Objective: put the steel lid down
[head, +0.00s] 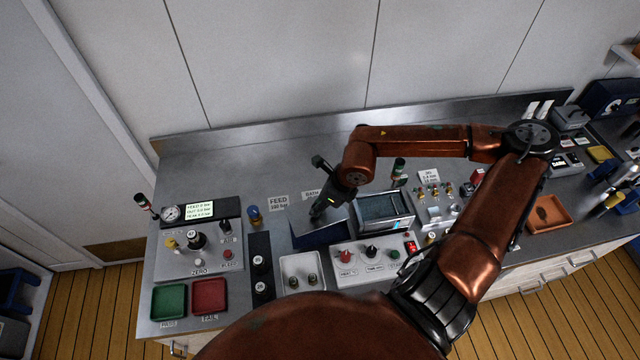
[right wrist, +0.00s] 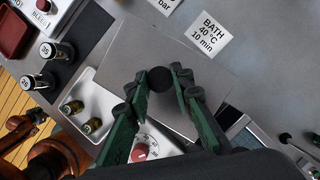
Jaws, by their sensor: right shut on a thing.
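My right gripper (head: 320,212) points down over the counter, left of the bath. In the right wrist view its green fingers (right wrist: 160,80) are shut on the round black knob (right wrist: 160,79) of the steel lid. I cannot tell whether the lid touches the counter. The open bath (head: 384,207) is a grey rectangular box just right of the lid. My left gripper is not in view.
A white tray with small vials (head: 301,274) stands in front of the lid, beside the bath's control panel (head: 369,265). The counter (head: 260,165) behind the lid is clear, with FEED and BATH labels.

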